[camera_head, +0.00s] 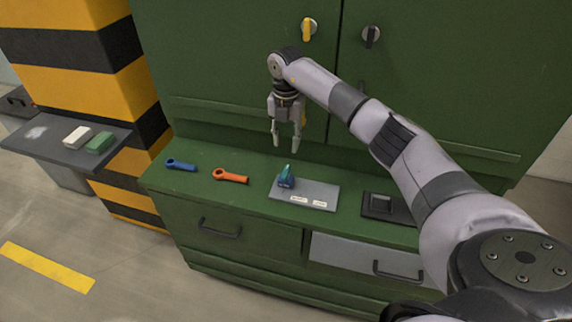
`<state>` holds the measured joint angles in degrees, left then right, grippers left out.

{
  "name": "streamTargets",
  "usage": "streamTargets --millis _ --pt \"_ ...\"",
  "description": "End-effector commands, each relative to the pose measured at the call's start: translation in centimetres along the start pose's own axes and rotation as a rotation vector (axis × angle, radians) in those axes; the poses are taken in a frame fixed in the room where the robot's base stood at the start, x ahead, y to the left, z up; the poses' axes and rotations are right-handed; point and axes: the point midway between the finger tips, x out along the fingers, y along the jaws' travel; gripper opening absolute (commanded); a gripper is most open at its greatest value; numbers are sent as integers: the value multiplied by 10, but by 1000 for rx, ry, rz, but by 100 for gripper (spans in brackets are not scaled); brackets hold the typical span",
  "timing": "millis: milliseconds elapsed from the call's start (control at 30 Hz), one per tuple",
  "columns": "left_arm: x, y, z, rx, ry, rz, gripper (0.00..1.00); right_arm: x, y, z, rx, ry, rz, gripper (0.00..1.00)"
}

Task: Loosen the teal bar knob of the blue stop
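The blue stop (286,182) stands on the left part of a grey plate (318,187) on the green cabinet's ledge. Its teal bar knob (287,170) sticks up from the top of the stop. My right gripper (286,143) hangs above and a little behind the knob, fingers pointing down. Its fingers are apart, with nothing between them, and it appears clear of the knob. My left gripper is not in view.
A blue wrench (181,165) and an orange wrench (231,176) lie left of the plate. A dark square tray (379,204) lies to the right. Green cabinet doors (240,60) rise behind. A side shelf (60,150) holds a white block (77,136) and a green block (99,142).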

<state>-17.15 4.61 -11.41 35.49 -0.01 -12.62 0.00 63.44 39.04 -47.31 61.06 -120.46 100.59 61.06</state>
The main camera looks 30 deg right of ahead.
Motion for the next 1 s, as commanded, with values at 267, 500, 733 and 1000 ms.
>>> streamTargets --millis 267,500,733,1000 --pt "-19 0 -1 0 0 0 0 60 0 -2 -1 5 -1 35" --pt "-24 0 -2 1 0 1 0 99 1 -1 -1 3 1 35" --pt "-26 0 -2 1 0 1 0 112 1 0 -2 0 2 35" --pt "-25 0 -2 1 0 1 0 113 1 0 -2 0 2 32"
